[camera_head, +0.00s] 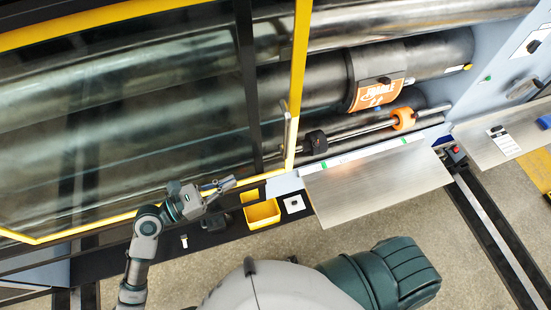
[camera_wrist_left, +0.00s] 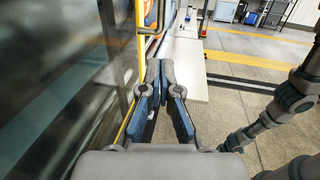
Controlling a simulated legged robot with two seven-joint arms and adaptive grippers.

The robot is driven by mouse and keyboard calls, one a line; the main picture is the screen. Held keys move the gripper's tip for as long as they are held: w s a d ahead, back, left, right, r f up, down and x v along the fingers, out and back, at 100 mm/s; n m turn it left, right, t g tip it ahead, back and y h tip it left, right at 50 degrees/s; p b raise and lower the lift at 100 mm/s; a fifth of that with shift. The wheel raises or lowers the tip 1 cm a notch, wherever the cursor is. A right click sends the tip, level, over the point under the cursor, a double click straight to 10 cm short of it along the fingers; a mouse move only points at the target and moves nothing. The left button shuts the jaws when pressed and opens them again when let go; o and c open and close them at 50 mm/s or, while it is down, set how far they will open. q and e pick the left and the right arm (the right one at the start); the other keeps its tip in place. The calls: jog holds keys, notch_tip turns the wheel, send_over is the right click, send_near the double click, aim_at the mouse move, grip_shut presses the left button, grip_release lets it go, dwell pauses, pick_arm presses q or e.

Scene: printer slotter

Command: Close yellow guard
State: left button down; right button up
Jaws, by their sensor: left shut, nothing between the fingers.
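The yellow guard (camera_head: 299,75) is a large clear sliding panel with a yellow frame, covering the left part of the machine in the head view. A metal handle (camera_head: 287,133) stands near its right edge. To its right, the rollers (camera_head: 430,55) are uncovered. My left gripper (camera_head: 226,183) is shut and empty in front of the guard's lower part, left of and below the handle. In the left wrist view, the gripper's fingers (camera_wrist_left: 165,85) point along the panel, with the guard's yellow edge (camera_wrist_left: 139,35) just left of them. I cannot tell whether they touch it. My right gripper is not in view.
A yellow bin (camera_head: 262,214) sits on the ledge below the guard. A metal shelf (camera_head: 375,185) juts out to the right, near a red button (camera_head: 456,151). An orange collar (camera_head: 403,118) sits on a shaft. Open floor (camera_head: 440,225) lies in front.

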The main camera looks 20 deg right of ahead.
pick_arm(q)
jog(key=w+d+p, duration=0.1)
jog(key=w+d, duration=0.1)
jog(key=d, duration=1.1)
jog(key=shift+w+d+p, duration=0.3)
jog(key=shift+w+p, duration=0.05)
jog(key=shift+p, duration=0.05)
jog(key=shift+w, duration=0.1)
